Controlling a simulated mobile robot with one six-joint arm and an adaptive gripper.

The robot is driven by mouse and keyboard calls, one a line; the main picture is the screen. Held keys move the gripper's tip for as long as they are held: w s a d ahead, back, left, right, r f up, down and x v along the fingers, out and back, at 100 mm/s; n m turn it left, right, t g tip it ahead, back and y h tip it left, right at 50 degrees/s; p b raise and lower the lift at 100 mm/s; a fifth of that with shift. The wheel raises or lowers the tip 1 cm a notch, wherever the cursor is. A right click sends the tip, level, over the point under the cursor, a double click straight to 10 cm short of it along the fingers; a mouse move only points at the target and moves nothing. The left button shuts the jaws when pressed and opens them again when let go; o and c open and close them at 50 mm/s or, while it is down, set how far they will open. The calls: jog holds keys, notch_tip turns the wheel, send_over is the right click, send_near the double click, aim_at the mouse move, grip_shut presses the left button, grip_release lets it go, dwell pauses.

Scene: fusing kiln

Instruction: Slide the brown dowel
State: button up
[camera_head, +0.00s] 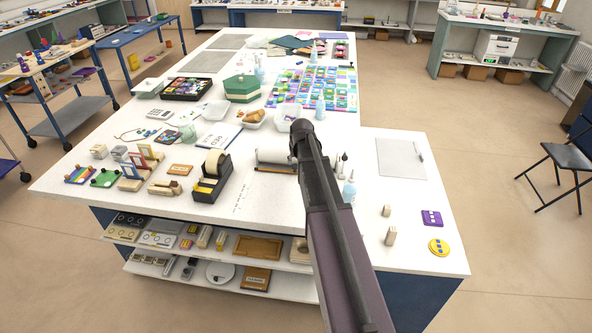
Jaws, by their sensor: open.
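A thin brown rod, which looks like the dowel (273,169), lies on the white table (240,225) along the near side of a white roll (274,156). Its right end is close to my dark arm in the picture, and I cannot tell whether the arm hides part of it. My arm reaches up from the bottom edge across the table. My gripper cannot be made out.
A black tape dispenser (209,183) stands left of the roll. Small bottles (349,189) and wooden blocks (391,236) stand right of my arm. A grey sheet (399,158) lies at the right. The table's front middle is clear.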

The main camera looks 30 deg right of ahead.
aim_at(295, 166)
jog(key=shift+b+x, duration=1.5)
jog(key=shift+x, duration=0.4)
grip_shut()
